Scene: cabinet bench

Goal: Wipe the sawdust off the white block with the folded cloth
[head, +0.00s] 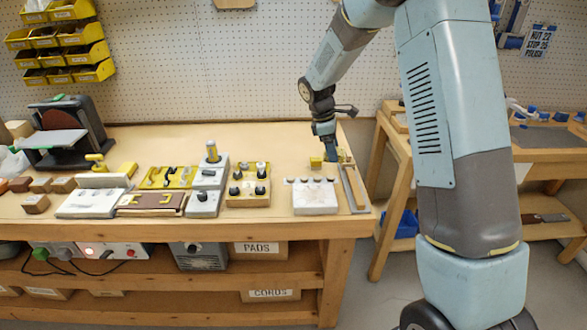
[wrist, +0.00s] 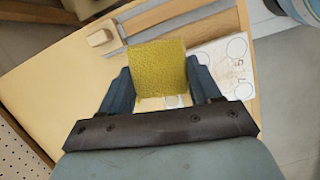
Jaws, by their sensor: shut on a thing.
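My gripper (head: 325,148) is over the back right of the bench. In the wrist view, my gripper (wrist: 160,88) is shut on the folded cloth (wrist: 157,68), a yellow textured pad between the two fingers. The white block (head: 315,199) lies near the bench's front right edge in the head view, in front of my gripper. In the wrist view, the white block (wrist: 205,54) is to the right, beyond the right finger and partly hidden. Its top has drawn circles and brownish specks of sawdust (wrist: 232,68). The cloth appears apart from it.
Strips (wrist: 172,22) run along the bench's right edge. A small tan block (wrist: 101,37) lies left of them. Left of the white block are a wooden board with dark knobs (head: 247,192) and grey blocks. A second bench (head: 545,138) stands at right.

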